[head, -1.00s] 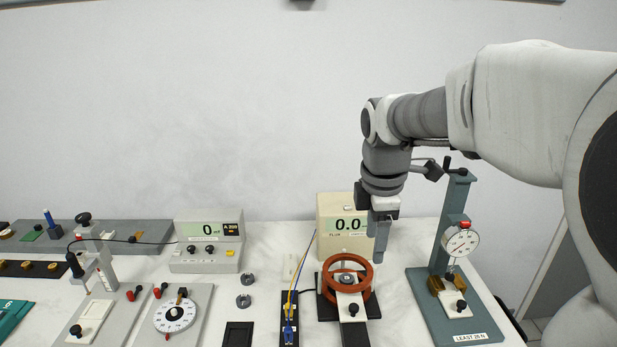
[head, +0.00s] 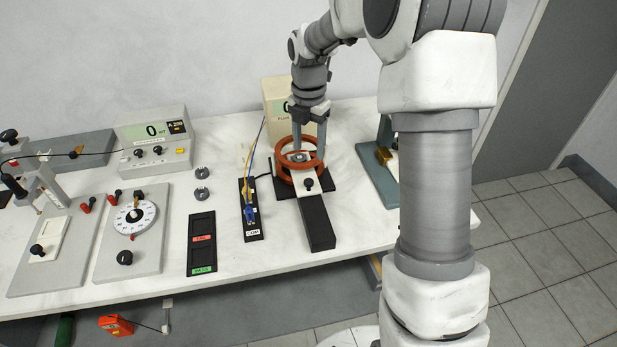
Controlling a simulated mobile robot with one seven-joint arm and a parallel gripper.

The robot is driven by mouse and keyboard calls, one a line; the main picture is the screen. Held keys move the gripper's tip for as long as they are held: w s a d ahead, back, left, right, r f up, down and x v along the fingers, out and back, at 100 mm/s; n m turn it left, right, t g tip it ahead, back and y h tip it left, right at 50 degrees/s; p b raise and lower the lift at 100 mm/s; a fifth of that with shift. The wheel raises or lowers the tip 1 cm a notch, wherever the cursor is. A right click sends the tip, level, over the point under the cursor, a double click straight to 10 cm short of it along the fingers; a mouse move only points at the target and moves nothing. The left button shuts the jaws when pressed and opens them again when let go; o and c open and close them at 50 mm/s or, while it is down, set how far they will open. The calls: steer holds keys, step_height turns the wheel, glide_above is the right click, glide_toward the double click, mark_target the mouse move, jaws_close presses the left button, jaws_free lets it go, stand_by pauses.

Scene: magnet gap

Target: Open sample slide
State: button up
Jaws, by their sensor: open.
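A white slide plate with a black knob (head: 308,184) sits on a black rail (head: 317,222) that runs toward the table's front edge. Its back end reaches into a pair of orange-red coil rings (head: 283,160), where a small grey round part (head: 299,157) shows. My gripper (head: 309,143) points down over the rings, behind the knob, with its two fingers apart and nothing seen between them. I cannot tell whether the fingertips touch the rings. A beige flux meter (head: 275,95) stands behind, its display partly hidden by my gripper.
Left of the rail are a black strip with blue and yellow leads (head: 250,212), a black two-pocket tray (head: 202,243), two grey rings, a dial board (head: 135,220) and a grey meter (head: 155,143). My arm partly hides the dial-gauge stand (head: 378,165) at right.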

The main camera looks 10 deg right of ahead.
mark_target(309, 181)
step_height(309, 181, down, 11)
steer(key=shift+r+b, duration=0.2)
steer(key=shift+b, duration=0.3)
jaws_close()
stand_by(1.2)
